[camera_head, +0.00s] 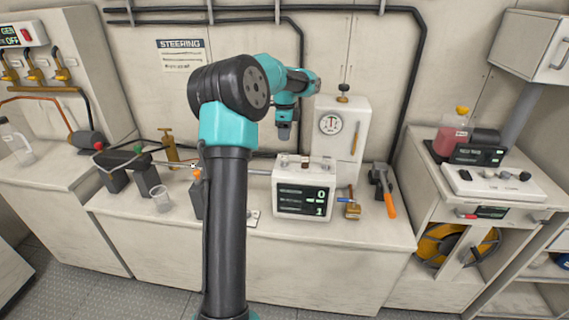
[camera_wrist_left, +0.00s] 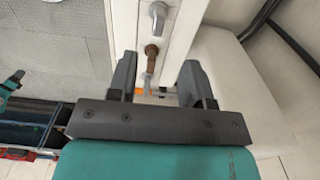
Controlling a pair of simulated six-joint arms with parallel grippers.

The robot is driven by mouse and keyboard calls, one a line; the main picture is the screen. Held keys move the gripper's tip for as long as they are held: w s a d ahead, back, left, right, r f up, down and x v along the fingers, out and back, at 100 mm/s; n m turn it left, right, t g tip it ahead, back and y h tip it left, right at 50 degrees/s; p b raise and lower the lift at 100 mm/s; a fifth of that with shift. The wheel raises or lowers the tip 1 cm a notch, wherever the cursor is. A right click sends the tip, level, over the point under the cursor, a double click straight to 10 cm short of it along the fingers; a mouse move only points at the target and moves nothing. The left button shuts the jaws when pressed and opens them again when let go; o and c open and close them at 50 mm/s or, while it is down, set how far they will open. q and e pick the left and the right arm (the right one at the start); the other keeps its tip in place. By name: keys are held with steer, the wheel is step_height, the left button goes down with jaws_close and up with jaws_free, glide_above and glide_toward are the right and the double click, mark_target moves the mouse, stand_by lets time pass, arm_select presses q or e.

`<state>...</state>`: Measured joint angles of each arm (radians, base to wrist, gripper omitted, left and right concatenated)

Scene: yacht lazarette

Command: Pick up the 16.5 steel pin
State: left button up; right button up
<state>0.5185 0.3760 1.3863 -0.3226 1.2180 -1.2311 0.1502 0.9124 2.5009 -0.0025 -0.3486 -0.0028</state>
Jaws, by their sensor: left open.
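My left gripper (camera_head: 284,134) hangs fingers down above the white box with the green digits (camera_head: 303,205), clear of its top. Several small pins or knobs stand on the box top; I cannot read any 16.5 marking. In the left wrist view my left gripper (camera_wrist_left: 157,78) is open and empty. A grey steel pin (camera_wrist_left: 158,15) and a brown pin (camera_wrist_left: 152,50) stand in a row on a white top (camera_wrist_left: 182,30) beyond the fingers. A pale metal piece shows between the fingers, partly hidden.
A gauge cabinet (camera_head: 340,130) stands behind the box. An orange-handled tool (camera_head: 388,200) and a brass padlock (camera_head: 352,209) lie to its right. A clear cup (camera_head: 160,197) stands at left. The bench front at right is bare.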

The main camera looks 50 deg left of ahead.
arm_select(q)
glide_above(285, 160)
steer(key=shift+w+a+f, duration=0.15)
steer(key=shift+a+f, duration=0.05)
steer(key=shift+f, duration=1.1)
steer(key=shift+w+a+f, duration=0.1)
steer(key=shift+a+f, duration=0.1)
steer(key=shift+f, duration=1.1)
steer(key=shift+f, duration=0.1)
steer(key=shift+s+f, duration=0.15)
steer(key=shift+f, duration=2.35)
steer(key=shift+c, duration=0.4)
jaws_close()
